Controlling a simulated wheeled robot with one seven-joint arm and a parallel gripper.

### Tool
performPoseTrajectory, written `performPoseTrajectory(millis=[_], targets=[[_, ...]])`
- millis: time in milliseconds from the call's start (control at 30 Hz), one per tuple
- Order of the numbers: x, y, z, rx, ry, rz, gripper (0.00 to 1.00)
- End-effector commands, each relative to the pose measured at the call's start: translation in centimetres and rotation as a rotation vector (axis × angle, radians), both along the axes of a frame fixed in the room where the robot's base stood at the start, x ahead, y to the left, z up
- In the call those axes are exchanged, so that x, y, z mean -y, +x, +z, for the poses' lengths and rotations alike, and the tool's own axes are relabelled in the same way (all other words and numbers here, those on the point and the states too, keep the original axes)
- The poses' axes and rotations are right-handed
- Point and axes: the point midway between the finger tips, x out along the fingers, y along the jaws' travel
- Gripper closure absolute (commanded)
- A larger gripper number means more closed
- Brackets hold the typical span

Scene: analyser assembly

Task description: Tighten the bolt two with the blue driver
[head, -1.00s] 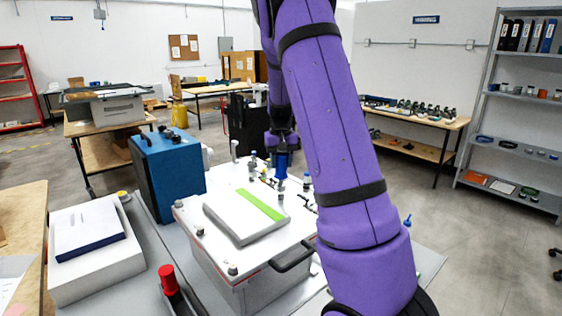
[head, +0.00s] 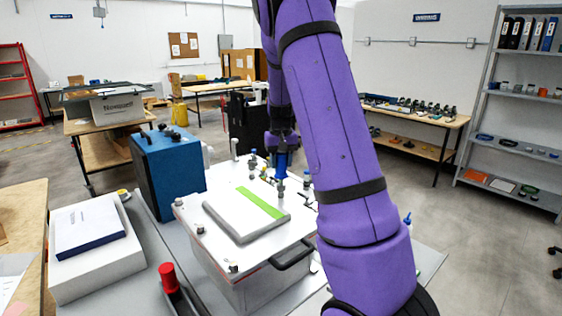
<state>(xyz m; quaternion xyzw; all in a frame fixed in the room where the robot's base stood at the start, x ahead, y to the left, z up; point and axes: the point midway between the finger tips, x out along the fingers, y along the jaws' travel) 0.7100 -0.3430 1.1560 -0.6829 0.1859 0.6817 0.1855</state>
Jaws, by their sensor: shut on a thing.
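My gripper (head: 281,142) is shut on the blue driver (head: 281,163) and holds it upright over the far right part of the analyser. The analyser (head: 262,288) is a white box with a flat lid. The driver's shaft points down among several small fittings on the lid; whether its tip touches a bolt is too small to tell. Bolts show at the lid's near corners, one at the near left (head: 200,230) and one at the front (head: 233,267). I cannot tell which one is bolt two.
A grey block with a green stripe (head: 240,222) lies on the lid. A blue case (head: 168,165) stands at the left, beyond a white box with a book (head: 88,225). A red-handled tool (head: 168,277) stands front left. My arm hides the lid's right side.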

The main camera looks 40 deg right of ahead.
Motion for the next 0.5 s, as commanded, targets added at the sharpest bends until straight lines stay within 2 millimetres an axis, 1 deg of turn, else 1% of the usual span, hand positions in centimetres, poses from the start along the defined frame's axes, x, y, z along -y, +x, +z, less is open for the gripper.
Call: performPoseTrajectory(millis=[500], targets=[[0.02,0.00,-0.67,0.000,0.000,0.000,1.00]])
